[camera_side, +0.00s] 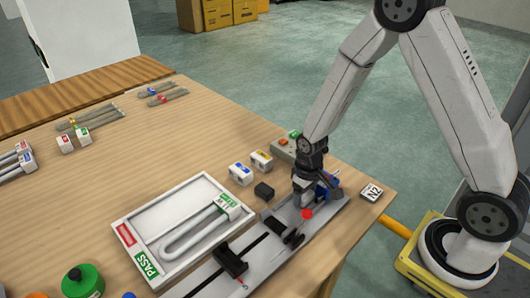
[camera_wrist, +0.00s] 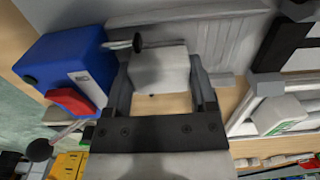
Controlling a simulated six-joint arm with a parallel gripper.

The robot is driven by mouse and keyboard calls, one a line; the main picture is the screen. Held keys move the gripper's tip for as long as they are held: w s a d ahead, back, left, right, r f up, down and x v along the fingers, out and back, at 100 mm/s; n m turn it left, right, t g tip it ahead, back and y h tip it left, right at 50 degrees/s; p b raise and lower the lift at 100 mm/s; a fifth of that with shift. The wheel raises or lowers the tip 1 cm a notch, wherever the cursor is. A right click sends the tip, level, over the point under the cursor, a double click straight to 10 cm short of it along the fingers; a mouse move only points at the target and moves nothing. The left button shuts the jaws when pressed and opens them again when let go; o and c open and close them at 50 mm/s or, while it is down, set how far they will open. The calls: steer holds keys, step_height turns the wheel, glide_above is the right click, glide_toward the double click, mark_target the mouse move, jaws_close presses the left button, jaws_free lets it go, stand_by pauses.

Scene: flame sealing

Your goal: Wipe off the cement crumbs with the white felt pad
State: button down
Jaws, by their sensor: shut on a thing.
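My gripper (camera_side: 306,193) is low over the right end of the grey rail fixture (camera_side: 262,262). In the wrist view my gripper (camera_wrist: 163,88) is shut on a white block, which looks like the white felt pad (camera_wrist: 160,68). The pad lies between the two dark fingers, over or against the grey fixture. I cannot tell whether it touches it. In the side view the pad is hardly distinguishable from the gripper. I cannot make out cement crumbs for certain; one small dark speck shows near the pad's edge in the wrist view.
A blue box with a red part (camera_wrist: 75,100) is close beside the left finger in the wrist view. A red knob (camera_side: 306,213) and black clamps (camera_side: 231,262) stand along the fixture. A white tray (camera_side: 122,222) holds a bent tube to the left. Small blocks (camera_side: 240,173) stand behind.

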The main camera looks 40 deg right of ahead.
steer(key=shift+s+a, duration=0.1)
steer(key=shift+s, duration=0.15)
steer(key=shift+w+r, duration=0.2)
steer(key=shift+r, duration=3.25)
